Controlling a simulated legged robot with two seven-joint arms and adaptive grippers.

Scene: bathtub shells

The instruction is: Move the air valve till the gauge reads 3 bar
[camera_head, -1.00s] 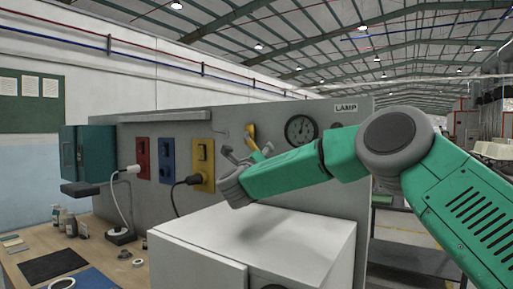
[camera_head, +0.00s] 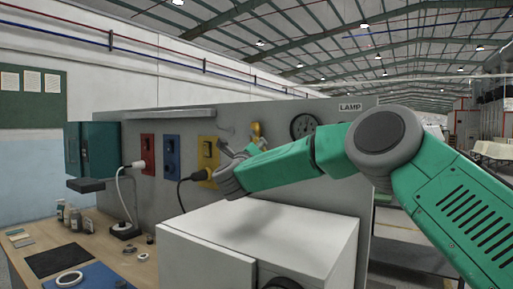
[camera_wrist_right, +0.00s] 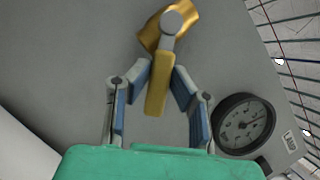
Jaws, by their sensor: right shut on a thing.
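The air valve is a yellow lever on a yellow body (camera_head: 256,132), mounted on the grey panel. In the right wrist view its flat lever (camera_wrist_right: 157,92) lies between the fingers of my right gripper (camera_wrist_right: 160,84), with the round grey pivot above it. My right gripper (camera_head: 236,156) is shut on the lever. In the head view my own wrist and fingers partly hide the valve. The round black-rimmed gauge (camera_head: 304,126) is on the panel to the right of the valve; it also shows in the right wrist view (camera_wrist_right: 243,124). Its reading is too small to tell. My left gripper is out of view.
A white cabinet (camera_head: 270,235) stands below my right arm. Yellow (camera_head: 207,170), blue (camera_head: 171,158) and red (camera_head: 147,153) sockets line the panel, with plugs and cables. A LAMP label (camera_head: 350,107) is above right. The wooden bench (camera_head: 105,245) holds small items.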

